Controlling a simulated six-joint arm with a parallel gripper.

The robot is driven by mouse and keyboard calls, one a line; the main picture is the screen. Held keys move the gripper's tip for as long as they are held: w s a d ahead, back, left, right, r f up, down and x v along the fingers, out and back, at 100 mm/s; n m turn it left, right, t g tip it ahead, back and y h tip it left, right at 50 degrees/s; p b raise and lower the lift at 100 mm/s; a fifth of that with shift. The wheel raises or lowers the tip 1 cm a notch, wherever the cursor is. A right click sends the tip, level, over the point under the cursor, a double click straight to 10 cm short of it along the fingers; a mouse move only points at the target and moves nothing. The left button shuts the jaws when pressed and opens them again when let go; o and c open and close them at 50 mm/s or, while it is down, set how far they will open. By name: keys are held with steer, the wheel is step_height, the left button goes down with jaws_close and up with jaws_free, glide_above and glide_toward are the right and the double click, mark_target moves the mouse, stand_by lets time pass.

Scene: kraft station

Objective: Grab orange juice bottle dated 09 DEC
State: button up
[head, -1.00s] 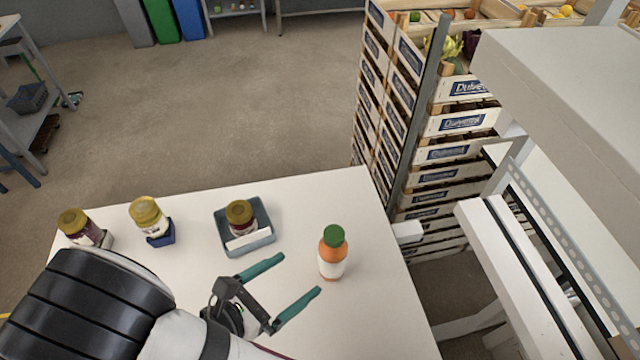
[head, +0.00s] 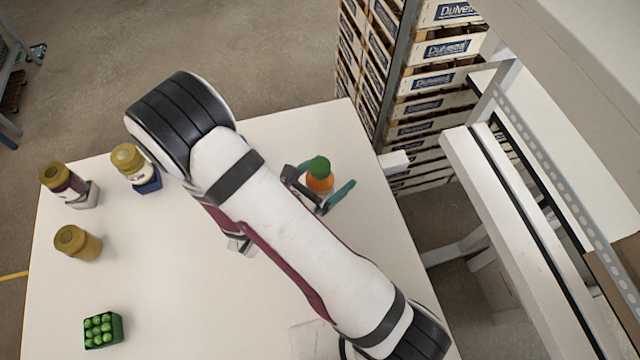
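An orange juice bottle (head: 320,182) with a green cap stands upright on the white table in the head view. No date can be read on it. My gripper (head: 329,174) has its two green fingers spread, one on each side of the bottle. A gap shows between the right finger and the bottle; I cannot tell whether the left finger touches it. The lower part of the bottle is hidden behind the gripper.
A loose jar (head: 77,243) and a green box of green items (head: 103,330) are at left. Crates (head: 425,105) stand beyond the table.

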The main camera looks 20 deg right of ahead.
jaws_close()
stand_by(0.3)
